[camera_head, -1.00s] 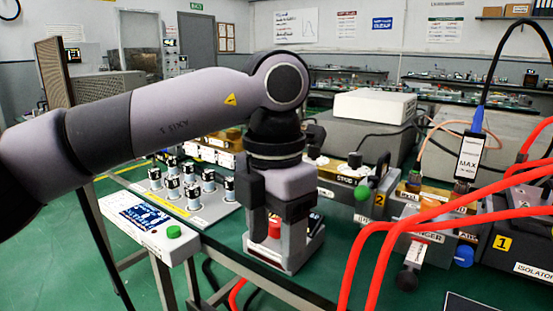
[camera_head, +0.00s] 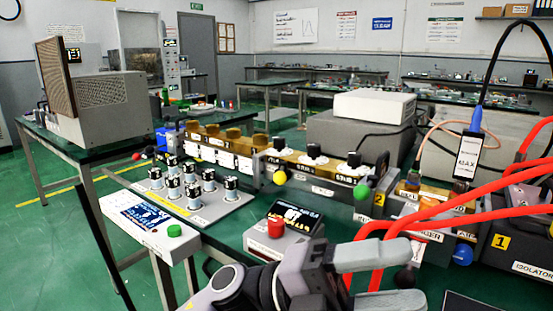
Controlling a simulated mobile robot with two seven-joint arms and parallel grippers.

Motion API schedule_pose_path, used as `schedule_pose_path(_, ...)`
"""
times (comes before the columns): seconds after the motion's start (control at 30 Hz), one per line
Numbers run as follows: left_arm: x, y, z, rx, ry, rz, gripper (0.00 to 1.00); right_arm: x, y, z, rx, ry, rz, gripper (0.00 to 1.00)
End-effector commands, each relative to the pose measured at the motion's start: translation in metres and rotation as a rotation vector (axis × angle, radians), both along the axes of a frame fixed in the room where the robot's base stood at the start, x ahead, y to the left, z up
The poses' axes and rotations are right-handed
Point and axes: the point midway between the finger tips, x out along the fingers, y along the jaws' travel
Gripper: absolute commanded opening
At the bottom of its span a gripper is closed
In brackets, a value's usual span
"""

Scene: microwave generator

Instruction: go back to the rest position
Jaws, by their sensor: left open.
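My left gripper (camera_head: 412,276) is low in the head view, right of the middle at the bottom edge. The wrist is cut off by the bottom edge. The fingers overlap the red hoses (camera_head: 450,212) in the picture; I cannot tell whether they touch. A grey box with a red button (camera_head: 276,228) and a small display stands on the green bench just behind the gripper, clear of it. My right gripper is not in view.
A panel with several knobs (camera_head: 238,207) and a white box with a green button (camera_head: 175,231) are at the left. A waveguide row with black knobs (camera_head: 313,150) runs across the bench. An isolator block (camera_head: 520,240) stands right. Green floor is open at left.

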Motion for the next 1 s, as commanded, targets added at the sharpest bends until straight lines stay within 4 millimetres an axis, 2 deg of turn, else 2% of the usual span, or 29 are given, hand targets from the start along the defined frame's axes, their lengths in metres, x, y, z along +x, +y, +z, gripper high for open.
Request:
schedule_pose_path(0.17, 0.041, 0.034, -0.015, -0.166, 0.339, 0.199, 0.60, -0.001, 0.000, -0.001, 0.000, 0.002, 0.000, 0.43)
schedule_pose_path(0.27, 0.064, 0.059, -0.035, -0.232, 0.530, 0.317, 0.60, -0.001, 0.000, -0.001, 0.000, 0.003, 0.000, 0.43)
schedule_pose_path(0.4, 0.090, 0.098, -0.080, -0.295, 0.799, 0.486, 0.60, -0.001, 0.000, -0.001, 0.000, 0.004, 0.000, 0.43)
schedule_pose_path(0.57, 0.101, 0.147, -0.149, -0.323, 1.105, 0.680, 0.60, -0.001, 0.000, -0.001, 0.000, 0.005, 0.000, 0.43)
schedule_pose_path(0.67, 0.095, 0.178, -0.197, -0.318, 1.295, 0.799, 0.60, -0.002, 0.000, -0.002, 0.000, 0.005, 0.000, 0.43)
schedule_pose_path(0.77, 0.078, 0.207, -0.247, -0.297, 1.483, 0.913, 0.60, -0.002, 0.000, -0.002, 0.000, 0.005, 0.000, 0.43)
schedule_pose_path(0.8, 0.069, 0.218, -0.267, -0.283, 1.554, 0.956, 0.60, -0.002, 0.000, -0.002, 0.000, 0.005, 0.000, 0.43)
schedule_pose_path(0.9, 0.043, 0.243, -0.308, -0.245, 1.717, 1.050, 0.60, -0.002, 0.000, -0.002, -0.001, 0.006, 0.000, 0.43)
schedule_pose_path(1.0, 0.012, 0.263, -0.342, -0.200, 1.858, 1.130, 0.60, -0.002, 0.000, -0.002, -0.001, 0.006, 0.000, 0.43)
